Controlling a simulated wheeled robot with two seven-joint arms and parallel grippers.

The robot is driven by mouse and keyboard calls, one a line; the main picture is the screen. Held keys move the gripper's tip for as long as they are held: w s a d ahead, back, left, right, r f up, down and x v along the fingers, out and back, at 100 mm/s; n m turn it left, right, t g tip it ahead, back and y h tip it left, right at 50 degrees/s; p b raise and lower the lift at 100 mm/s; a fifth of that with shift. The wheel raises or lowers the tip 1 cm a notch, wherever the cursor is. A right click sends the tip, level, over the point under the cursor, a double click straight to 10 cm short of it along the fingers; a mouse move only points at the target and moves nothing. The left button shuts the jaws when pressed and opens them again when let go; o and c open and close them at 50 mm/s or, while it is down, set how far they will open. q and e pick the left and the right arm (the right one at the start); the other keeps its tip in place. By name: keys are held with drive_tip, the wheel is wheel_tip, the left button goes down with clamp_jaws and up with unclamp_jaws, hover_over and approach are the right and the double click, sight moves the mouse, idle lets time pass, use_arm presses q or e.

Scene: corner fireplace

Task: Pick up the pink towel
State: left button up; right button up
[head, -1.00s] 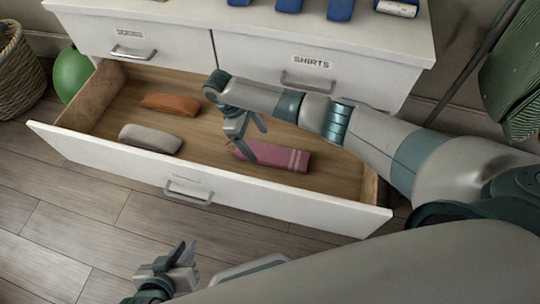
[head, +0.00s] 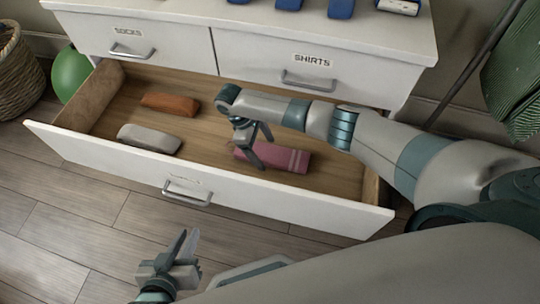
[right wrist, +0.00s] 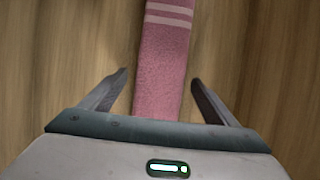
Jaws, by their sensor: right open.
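The pink towel (head: 285,158) is folded into a long bar with pale stripes near one end. It lies in the open drawer, toward the right. My right gripper (head: 265,153) is over the towel's left end, open and empty. In the right wrist view the towel (right wrist: 163,70) runs lengthwise between the two spread fingers (right wrist: 160,90), with a gap on each side. The fingers hide part of the towel's left end in the head view. My left gripper (head: 189,234) is in front of the drawer, above the floor; its finger gap is unclear.
The open drawer (head: 130,160) also holds an orange folded cloth (head: 170,104) and a grey one (head: 149,139) at the left. The dresser top (head: 250,22) overhangs behind. A green balloon-like ball (head: 70,75) and a basket (head: 18,75) stand at the left.

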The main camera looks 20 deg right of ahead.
sight(271, 152)
use_arm(q)
drive_tip(key=shift+w+r, duration=0.1)
drive_tip(key=shift+w, duration=0.05)
use_arm(e)
drive_tip(key=shift+f, duration=0.15)
drive_tip(key=c, duration=1.3)
drive_tip(key=shift+o, duration=0.2)
